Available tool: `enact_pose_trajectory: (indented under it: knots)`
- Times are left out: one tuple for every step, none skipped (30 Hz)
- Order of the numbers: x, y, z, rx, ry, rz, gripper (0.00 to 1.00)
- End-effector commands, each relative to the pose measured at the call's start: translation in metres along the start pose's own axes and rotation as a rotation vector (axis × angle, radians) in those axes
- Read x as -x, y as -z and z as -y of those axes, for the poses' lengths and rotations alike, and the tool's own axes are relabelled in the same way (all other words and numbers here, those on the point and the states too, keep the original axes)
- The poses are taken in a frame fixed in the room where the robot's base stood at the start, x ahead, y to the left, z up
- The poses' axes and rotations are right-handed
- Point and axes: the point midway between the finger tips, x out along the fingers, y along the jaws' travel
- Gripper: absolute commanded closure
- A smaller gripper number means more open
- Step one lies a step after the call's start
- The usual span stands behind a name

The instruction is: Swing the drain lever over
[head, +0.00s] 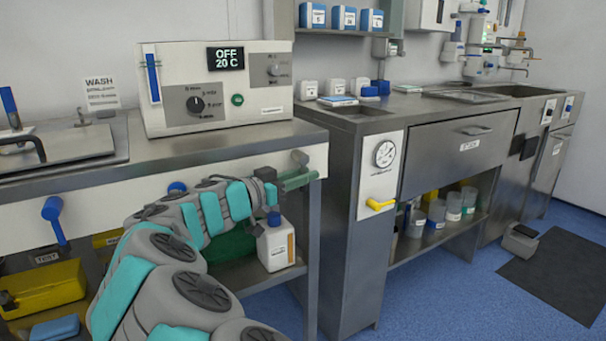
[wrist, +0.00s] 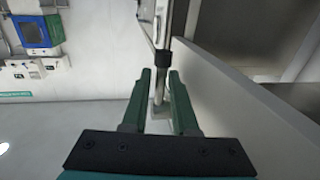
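No lever in view carries a label I can read as drain. A second blue knob or handle (head: 177,187) shows partly behind my arm. A yellow lever (head: 380,204) lies roughly level under a round gauge on the middle cabinet. My gripper (head: 300,180) is at the right end of the left bench, below a grey knob (head: 300,157). In the wrist view my gripper (wrist: 160,88) has its green fingers apart, with a grey post (wrist: 162,58) beyond the gap.
A control box (head: 218,88) reading OFF 20 C stands on the left bench. A white bottle (head: 276,246) stands on the shelf below my gripper. A yellow bin (head: 45,288) is at lower left. The blue floor before the cabinets is open, with a dark mat (head: 555,275).

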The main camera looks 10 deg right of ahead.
Motion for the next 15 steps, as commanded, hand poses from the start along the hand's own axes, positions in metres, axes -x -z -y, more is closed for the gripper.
enact_pose_trajectory:
  knots:
    - [-0.0012, 0.0, 0.0001, 0.0, 0.0, 0.0, 0.73]
    - [-0.0014, 0.0, 0.0002, 0.0, 0.001, 0.0, 0.73]
    - [-0.0016, 0.0, 0.0002, 0.0, 0.001, 0.0, 0.73]
    - [-0.0015, -0.0001, 0.0002, 0.0, 0.001, 0.0, 0.73]
    - [-0.0014, -0.0001, 0.0003, 0.0, 0.001, 0.0, 0.73]
    - [-0.0014, -0.0001, 0.0003, 0.0, 0.001, 0.0, 0.73]
    - [-0.0013, -0.0001, 0.0003, 0.0, 0.001, 0.0, 0.73]
    - [-0.0013, -0.0001, 0.0003, 0.0, 0.001, 0.0, 0.73]
    - [-0.0013, -0.0001, 0.0003, 0.0, 0.001, 0.0, 0.77]
    - [-0.0013, -0.0002, 0.0003, 0.0, 0.001, 0.0, 0.81]
    - [-0.0013, -0.0003, 0.0003, 0.0, 0.001, 0.0, 0.84]
    - [-0.0012, -0.0002, 0.0003, 0.0, 0.001, 0.0, 0.89]
    - [-0.0012, -0.0002, 0.0003, 0.0, 0.001, 0.0, 0.92]
    - [-0.0012, -0.0002, 0.0003, 0.0, 0.001, 0.0, 0.95]
    - [-0.0012, -0.0003, 0.0003, 0.0, 0.001, 0.0, 1.0]
